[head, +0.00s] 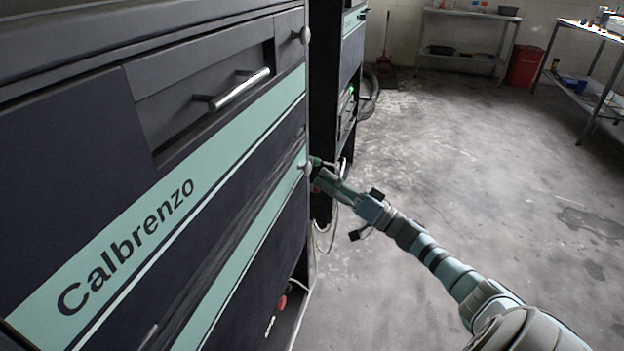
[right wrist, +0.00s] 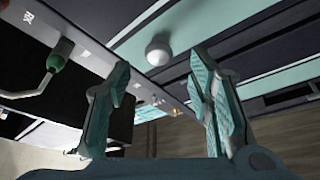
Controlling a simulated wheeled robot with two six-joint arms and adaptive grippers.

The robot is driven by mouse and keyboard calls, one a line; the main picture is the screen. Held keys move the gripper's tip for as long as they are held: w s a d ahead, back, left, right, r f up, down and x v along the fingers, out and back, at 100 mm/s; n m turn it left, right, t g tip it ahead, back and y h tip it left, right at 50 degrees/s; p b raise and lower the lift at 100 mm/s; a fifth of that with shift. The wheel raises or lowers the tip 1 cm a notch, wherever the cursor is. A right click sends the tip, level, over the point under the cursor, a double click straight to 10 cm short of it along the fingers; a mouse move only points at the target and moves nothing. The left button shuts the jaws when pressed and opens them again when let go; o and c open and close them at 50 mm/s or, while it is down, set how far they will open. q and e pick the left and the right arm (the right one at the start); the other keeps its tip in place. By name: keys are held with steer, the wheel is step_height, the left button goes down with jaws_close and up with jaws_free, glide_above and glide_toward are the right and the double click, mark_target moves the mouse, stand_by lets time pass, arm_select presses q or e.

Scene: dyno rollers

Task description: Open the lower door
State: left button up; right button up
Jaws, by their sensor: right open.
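The dark cabinet (head: 60,180) with teal stripes and the word Calbrenzo fills the left of the head view. Its lower white round knob (head: 304,165) is at the right edge, on the teal band; the panel there looks closed. My right gripper (head: 317,168) is close to this knob, small and partly hard to make out. In the right wrist view, my right gripper (right wrist: 159,72) is open and empty. A white knob (right wrist: 158,50) shows between the fingertips and a little beyond them, apparently untouched. My left gripper is not in view.
An upper knob (head: 304,34) and a silver bar handle (head: 241,90) are on the cabinet's upper part. A second dark cabinet (head: 350,60) stands behind, with hoses near it. The grey floor (head: 430,180) at right is clear; shelves (head: 465,35) and a red bin (head: 524,66) are far back.

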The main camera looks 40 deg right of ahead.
mark_target(310, 170)
steer(key=b+x, duration=0.1)
steer(key=x, duration=0.4)
steer(key=shift+w, duration=0.15)
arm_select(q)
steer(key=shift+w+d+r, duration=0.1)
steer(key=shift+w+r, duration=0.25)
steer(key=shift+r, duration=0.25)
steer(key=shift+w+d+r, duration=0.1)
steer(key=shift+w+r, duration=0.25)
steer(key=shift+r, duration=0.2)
arm_select(e)
steer(key=shift+c, duration=0.4)
jaws_close()
